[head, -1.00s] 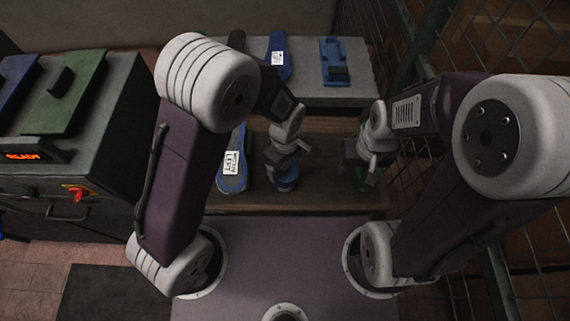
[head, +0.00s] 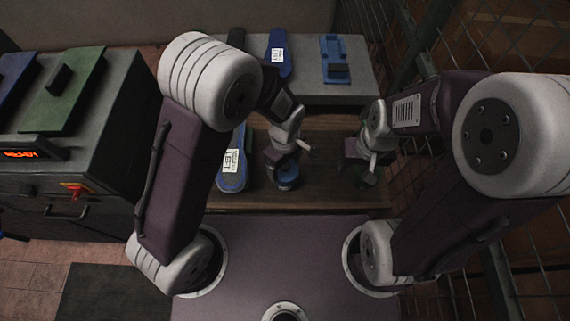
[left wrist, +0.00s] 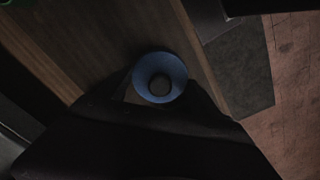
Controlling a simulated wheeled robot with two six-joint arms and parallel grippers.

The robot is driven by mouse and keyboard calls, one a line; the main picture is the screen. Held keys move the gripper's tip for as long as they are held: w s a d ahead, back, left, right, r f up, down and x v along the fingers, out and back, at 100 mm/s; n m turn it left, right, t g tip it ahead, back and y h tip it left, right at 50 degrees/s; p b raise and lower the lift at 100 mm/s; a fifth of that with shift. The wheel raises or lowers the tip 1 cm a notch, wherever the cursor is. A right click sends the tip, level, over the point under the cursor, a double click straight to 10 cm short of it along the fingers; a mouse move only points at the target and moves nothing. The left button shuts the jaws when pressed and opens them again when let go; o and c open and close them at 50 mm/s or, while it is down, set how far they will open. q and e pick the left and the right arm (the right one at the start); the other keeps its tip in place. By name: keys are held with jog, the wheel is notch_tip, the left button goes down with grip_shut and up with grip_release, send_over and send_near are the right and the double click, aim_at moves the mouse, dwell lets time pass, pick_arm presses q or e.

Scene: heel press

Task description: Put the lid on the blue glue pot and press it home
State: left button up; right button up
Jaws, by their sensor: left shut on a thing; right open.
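The blue glue pot (head: 287,183) stands on the wooden bench, partly hidden under my left gripper (head: 286,170). In the left wrist view a round blue piece (left wrist: 160,61) with a dark round centre sits between the dark fingers. I cannot tell whether this is the open pot or a lid with a knob. My left gripper is shut on it, low at the pot. My right gripper (head: 360,168) is open above a green thing (head: 364,183) on the bench, mostly hidden. No separate lid is clearly visible.
A blue insole-shaped piece with a white label (head: 232,163) lies left of the pot. A grey shelf (head: 318,95) behind holds more blue pieces. A dark machine (head: 75,165) with a lit display stands left. Wire mesh (head: 420,60) bounds the right.

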aim_at(285, 165)
pick_arm(q)
jog(key=shift+f+b, duration=0.4)
jog(key=shift+f, duration=0.25)
jog(key=shift+s+f, duration=0.1)
dwell(0.9)
jog(key=o, duration=1)
notch_tip(285, 165, up, 7)
jog(key=p, duration=0.6)
jog(key=shift+p, duration=0.4)
